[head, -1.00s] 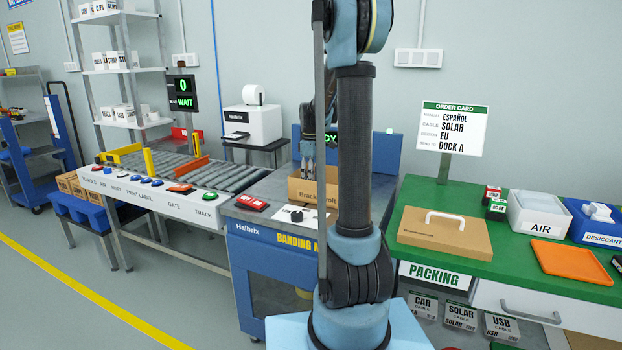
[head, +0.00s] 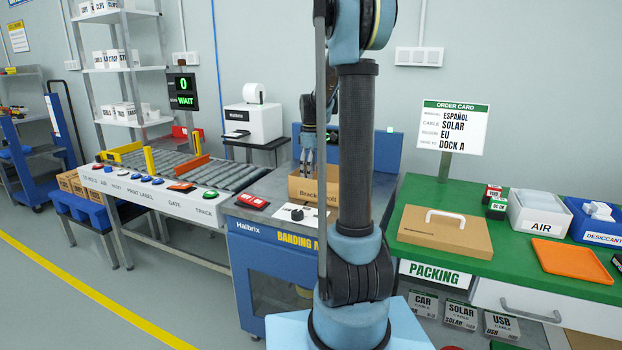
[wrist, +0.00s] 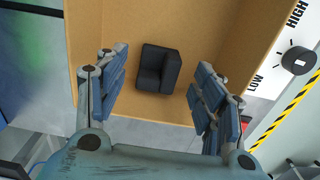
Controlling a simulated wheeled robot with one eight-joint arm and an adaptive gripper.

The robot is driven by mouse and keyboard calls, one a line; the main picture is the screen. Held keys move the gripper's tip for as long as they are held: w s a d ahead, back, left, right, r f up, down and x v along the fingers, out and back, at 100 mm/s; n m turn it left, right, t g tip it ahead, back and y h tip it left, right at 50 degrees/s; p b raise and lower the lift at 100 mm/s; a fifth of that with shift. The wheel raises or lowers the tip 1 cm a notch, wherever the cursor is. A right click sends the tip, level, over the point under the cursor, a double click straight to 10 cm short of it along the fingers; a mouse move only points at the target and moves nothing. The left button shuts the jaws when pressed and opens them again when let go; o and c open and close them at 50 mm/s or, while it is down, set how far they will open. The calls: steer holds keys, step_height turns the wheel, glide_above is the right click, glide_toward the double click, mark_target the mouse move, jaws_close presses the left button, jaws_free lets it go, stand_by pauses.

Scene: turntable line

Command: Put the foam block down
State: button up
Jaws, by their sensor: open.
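The foam block is a dark, notched block (wrist: 158,68) in the wrist view, lying on the floor of an open cardboard box (wrist: 222,30). My gripper (wrist: 155,85) is open over the box, with its two padded fingers spread on either side of the block and clear of it. In the head view the box (head: 308,190) stands on the banding machine (head: 275,239), and my gripper (head: 307,172) points down into it. The block is hidden by the box wall in the head view.
A low/high dial (wrist: 296,60) lies right of the box in the wrist view. A roller conveyor (head: 170,172) runs to the left. On the right, the green packing bench (head: 385,262) holds a closed carton (head: 445,232), an orange tray (head: 562,253) and a white AIR bin (head: 538,215).

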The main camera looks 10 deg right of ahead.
step_height(320, 180, up, 10)
stand_by(0.4)
